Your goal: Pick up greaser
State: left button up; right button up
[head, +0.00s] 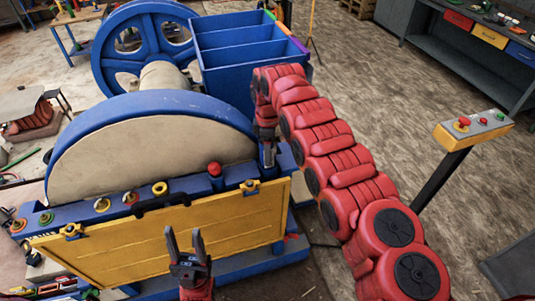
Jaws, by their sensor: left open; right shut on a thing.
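My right gripper (268,158) points down at the right end of the blue machine's top edge, beside the yellow panel's upper right corner. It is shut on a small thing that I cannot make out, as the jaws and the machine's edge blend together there. I cannot pick out a greaser for sure anywhere in view. My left gripper (184,236) is at the bottom centre, fingers up, open and empty, in front of the yellow panel (150,240).
The blue crusher with its flywheel (150,150) fills the left. Red, yellow and green caps line its top edge, including a red one (214,169). A blue divided hopper (245,50) stands behind. A button post (475,127) stands right.

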jog(key=shift+a, duration=0.1)
jog(key=shift+c, duration=1.1)
grip_shut()
jog(key=shift+r, duration=0.15)
